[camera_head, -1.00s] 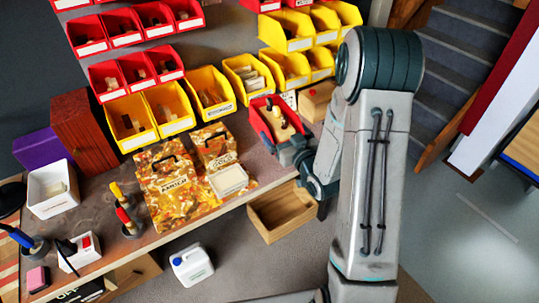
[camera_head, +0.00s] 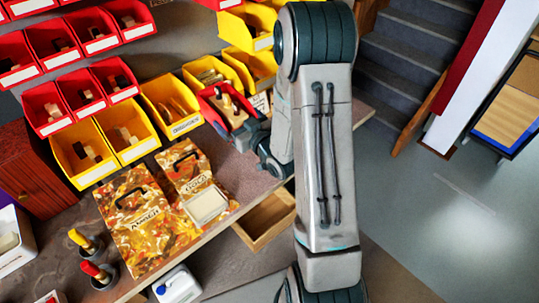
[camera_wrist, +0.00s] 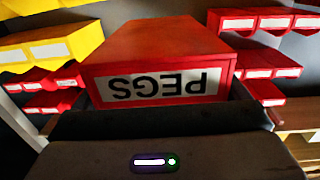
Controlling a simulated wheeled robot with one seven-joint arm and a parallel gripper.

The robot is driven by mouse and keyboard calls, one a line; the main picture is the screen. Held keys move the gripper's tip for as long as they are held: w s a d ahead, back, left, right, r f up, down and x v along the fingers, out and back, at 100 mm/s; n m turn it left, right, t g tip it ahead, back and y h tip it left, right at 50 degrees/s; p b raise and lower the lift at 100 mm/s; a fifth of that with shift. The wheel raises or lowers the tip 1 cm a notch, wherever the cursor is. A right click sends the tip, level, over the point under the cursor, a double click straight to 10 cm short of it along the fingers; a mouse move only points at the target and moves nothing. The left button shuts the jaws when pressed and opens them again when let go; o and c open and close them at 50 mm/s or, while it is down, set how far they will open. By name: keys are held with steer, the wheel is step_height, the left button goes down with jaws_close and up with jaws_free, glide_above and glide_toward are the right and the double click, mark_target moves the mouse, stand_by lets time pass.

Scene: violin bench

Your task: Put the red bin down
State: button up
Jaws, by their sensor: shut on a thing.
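The red bin (camera_head: 228,108) shows in the head view, partly behind my arm, with light wooden pieces inside. It is close in front of the lower yellow bins, over the right part of the bench. I cannot tell whether its bottom touches the bench. In the wrist view the red bin (camera_wrist: 160,50) fills the middle, with a white label reading "PEGS" upside down. My gripper (camera_head: 243,132) is shut on the bin's labelled end. The gripper (camera_wrist: 165,108) spans the bottom of the wrist view.
Yellow bins (camera_head: 172,103) and red bins (camera_head: 80,92) hang in rows behind the bench (camera_head: 120,170). Two patterned boxes (camera_head: 142,215) stand left of my gripper. A wooden drawer (camera_head: 265,218) sticks out below the bench edge. Screwdrivers (camera_head: 90,270) stand at lower left.

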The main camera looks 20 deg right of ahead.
steer(key=s+d+f+b, duration=0.5)
steer(key=d+f+b, duration=0.2)
steer(key=d+b, duration=0.55)
steer(key=s+d+f+b, duration=0.6)
steer(key=d+b, duration=0.4)
steer(key=b, duration=0.5)
steer(key=shift+n+g+y, duration=0.3)
steer(key=shift+y, duration=0.1)
steer(key=w+a+f+b, duration=0.1)
steer(key=w+a+f, duration=0.1)
steer(key=w, duration=0.1)
steer(key=w+a+f+b, duration=0.1)
steer(key=w+a+f, duration=0.1)
steer(key=w+f, duration=0.1)
steer(key=w+a+f+b, duration=0.1)
steer(key=w+a+f, duration=0.1)
steer(key=w+a, duration=0.1)
steer(key=shift+w+a+f, duration=0.1)
steer(key=shift+w+f, duration=0.15)
steer(key=shift+f, duration=0.05)
steer(key=shift+w+f, duration=0.1)
steer(key=shift+f+b, duration=0.55)
steer(key=shift+f, duration=1.4)
steer(key=shift+f, duration=0.2)
steer(key=o, duration=0.7)
